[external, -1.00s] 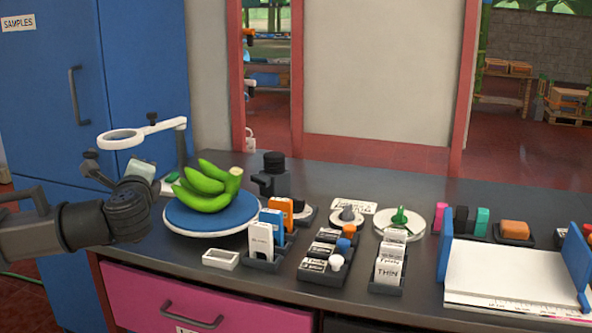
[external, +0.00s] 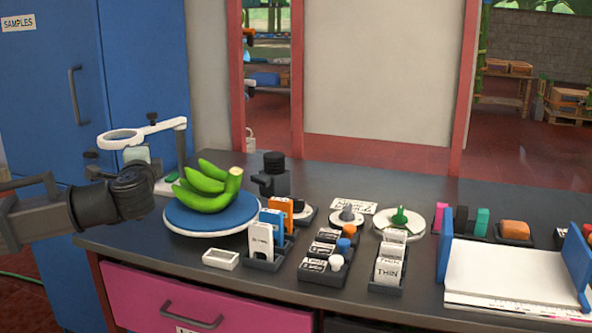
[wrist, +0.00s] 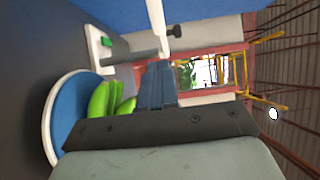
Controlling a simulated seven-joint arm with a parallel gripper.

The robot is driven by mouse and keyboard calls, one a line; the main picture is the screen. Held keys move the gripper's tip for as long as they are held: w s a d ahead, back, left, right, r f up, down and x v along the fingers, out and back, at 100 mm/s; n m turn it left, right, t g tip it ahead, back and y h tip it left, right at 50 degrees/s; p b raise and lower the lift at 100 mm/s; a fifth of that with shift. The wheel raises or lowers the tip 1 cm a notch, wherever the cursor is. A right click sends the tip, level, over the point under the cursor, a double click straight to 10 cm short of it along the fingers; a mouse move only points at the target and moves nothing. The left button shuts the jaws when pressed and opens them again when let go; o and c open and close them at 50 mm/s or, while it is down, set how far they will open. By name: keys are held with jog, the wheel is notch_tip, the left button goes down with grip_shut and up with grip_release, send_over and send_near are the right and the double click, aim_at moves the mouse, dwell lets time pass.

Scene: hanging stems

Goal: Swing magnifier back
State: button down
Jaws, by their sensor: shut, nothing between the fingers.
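The magnifier has a white ring lens (external: 122,138) on a white jointed arm (external: 165,127), standing at the back left of the bench. Its base with a green patch (external: 168,184) is beside the bananas. My gripper (external: 137,153) is just below the ring in the external view, its fingertips partly hidden. In the wrist view my gripper's fingers (wrist: 158,68) are shut and empty. There the magnifier's white arm (wrist: 155,16) passes close beyond the fingertips, and its base (wrist: 98,42) is to the left. I cannot tell whether the fingers touch the magnifier.
Green bananas (external: 208,186) lie on a blue round plate (external: 185,220) close to my wrist. A blue cabinet (external: 100,60) stands behind on the left. A dark microscope-like item (external: 272,175), slide boxes (external: 262,243) and a paper tray (external: 515,270) fill the bench to the right.

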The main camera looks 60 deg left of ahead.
aim_at(103, 147)
jog(key=s+a, duration=0.1)
jog(key=a, duration=0.4)
jog(key=shift+s+a, duration=0.35)
jog(key=shift+a, duration=0.05)
jog(key=s+a, duration=0.2)
jog(key=s+a+m+t, duration=0.1)
jog(key=s+a, duration=0.1)
jog(key=a, duration=0.1)
jog(key=s+a+t, duration=0.1)
jog(key=s+a, duration=0.1)
jog(key=shift+a+h, duration=0.15)
jog(key=shift+h, duration=0.15)
jog(key=shift+s+a+m, duration=0.15)
jog(key=shift+s+a, duration=0.05)
jog(key=shift+a, duration=0.4)
jog(key=shift+s+a+m, duration=0.15)
jog(key=shift+s+a, duration=0.05)
jog(key=shift+a, duration=0.35)
jog(key=shift+d, duration=0.1)
